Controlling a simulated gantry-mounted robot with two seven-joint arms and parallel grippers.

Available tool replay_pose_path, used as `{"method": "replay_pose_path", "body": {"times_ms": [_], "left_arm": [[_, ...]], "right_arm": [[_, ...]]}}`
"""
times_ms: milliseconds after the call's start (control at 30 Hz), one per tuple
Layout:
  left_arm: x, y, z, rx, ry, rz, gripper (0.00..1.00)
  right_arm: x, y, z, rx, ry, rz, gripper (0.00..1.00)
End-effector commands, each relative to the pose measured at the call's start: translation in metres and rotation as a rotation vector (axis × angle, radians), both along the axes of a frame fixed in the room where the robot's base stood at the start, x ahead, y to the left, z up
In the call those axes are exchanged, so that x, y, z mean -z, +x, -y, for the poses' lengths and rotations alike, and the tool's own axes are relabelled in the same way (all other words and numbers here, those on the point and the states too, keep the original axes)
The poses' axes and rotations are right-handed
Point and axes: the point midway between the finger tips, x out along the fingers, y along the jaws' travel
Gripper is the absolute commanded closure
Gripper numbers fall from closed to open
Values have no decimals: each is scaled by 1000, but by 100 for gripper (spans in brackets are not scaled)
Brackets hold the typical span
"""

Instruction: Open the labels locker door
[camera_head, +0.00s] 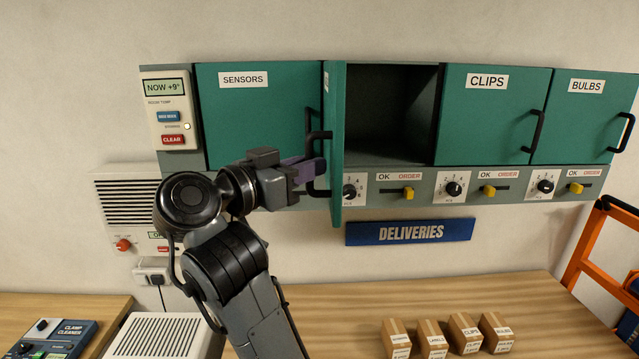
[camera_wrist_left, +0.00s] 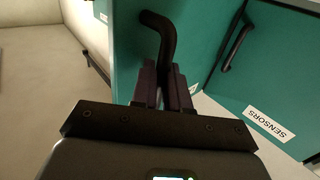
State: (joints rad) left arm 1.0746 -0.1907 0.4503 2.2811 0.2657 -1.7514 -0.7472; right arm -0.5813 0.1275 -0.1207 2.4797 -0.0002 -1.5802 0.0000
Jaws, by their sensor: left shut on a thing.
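The labels locker door (camera_head: 338,140) is a teal panel between the sensors and clips lockers. It stands swung out toward me, seen nearly edge-on, and the dark empty inside of its locker (camera_head: 392,110) shows to its right. Its label is too foreshortened to read. My left gripper (camera_head: 312,172) is shut on the door's black bar handle, on the door's left-facing side. The wrist view shows the fingers (camera_wrist_left: 166,85) closed around the lower part of the handle (camera_wrist_left: 160,32), with the door's teal face (camera_wrist_left: 133,55) behind. My right gripper is out of view.
The sensors door (camera_head: 250,120), clips door (camera_head: 490,110) and bulbs door (camera_head: 590,115) are closed. Dials and yellow sliders line the strip below. A deliveries sign (camera_head: 410,232) hangs under it. Several small boxes (camera_head: 431,340) stand on the wooden table (camera_head: 330,315). An orange frame (camera_head: 590,250) stands at right.

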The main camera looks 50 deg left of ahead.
Motion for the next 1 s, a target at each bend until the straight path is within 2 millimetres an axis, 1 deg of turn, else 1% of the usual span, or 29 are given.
{"method": "replay_pose_path", "body": {"times_ms": [33,100,467,500,633,1000], "left_arm": [[4,3,-8,-9,-13,-5,100],[4,3,-9,-9,-13,-7,100],[4,3,-10,-8,-14,-10,100],[4,3,-11,-8,-15,-10,81],[4,3,-10,-7,-13,-9,61],[2,1,-8,-5,-9,-5,60]], "right_arm": [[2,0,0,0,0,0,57],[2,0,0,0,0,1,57],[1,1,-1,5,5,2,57],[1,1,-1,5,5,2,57],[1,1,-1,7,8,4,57],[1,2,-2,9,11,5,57]]}}
